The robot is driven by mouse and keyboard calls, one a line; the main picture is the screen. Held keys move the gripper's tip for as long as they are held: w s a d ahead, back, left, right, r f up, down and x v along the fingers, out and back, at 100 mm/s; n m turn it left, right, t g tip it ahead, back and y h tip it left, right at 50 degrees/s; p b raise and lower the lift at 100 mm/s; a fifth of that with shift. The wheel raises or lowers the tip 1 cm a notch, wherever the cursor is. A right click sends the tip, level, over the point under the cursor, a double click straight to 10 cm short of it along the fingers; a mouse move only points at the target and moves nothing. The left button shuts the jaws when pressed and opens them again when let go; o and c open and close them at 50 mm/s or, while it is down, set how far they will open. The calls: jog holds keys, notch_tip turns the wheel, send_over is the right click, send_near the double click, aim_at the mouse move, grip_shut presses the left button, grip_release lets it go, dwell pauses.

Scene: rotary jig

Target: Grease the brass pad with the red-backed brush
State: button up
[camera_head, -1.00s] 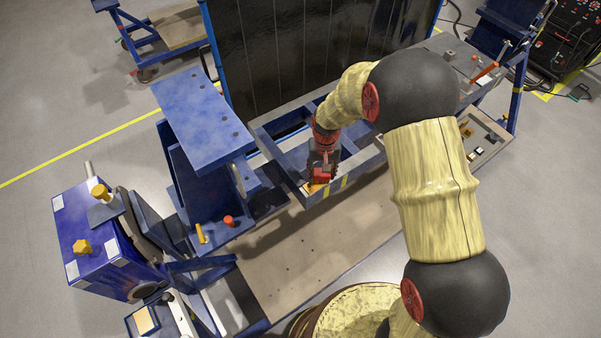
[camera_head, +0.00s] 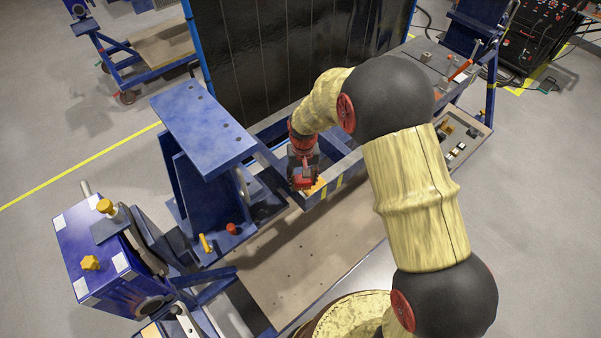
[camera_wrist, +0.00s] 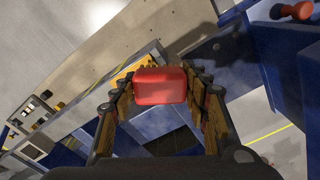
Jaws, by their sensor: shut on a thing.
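The red-backed brush (camera_head: 302,183) is held in my gripper (camera_head: 303,176) over the near beam of the blue frame. In the wrist view its red back (camera_wrist: 160,86) sits between the two fingers of my gripper (camera_wrist: 163,80), which are shut on it. Its bristles are hidden beneath the back. A brass-coloured patch (camera_head: 316,187), which looks like the brass pad, shows on the beam just right of the brush. My gripper partly covers that spot, and I cannot tell whether the brush touches it.
The blue frame (camera_head: 341,176) has striped marks on its near beam. A raised blue plate (camera_head: 203,122) stands left of my gripper. A red knob (camera_head: 231,229) and a yellow handle (camera_head: 206,243) stand below it. A tray of small parts (camera_head: 461,146) lies right, beyond my arm.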

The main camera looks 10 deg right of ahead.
jog(key=shift+s+r+p, duration=0.2)
jog(key=shift+r+p, duration=1.1)
jog(key=shift+r, duration=1.3)
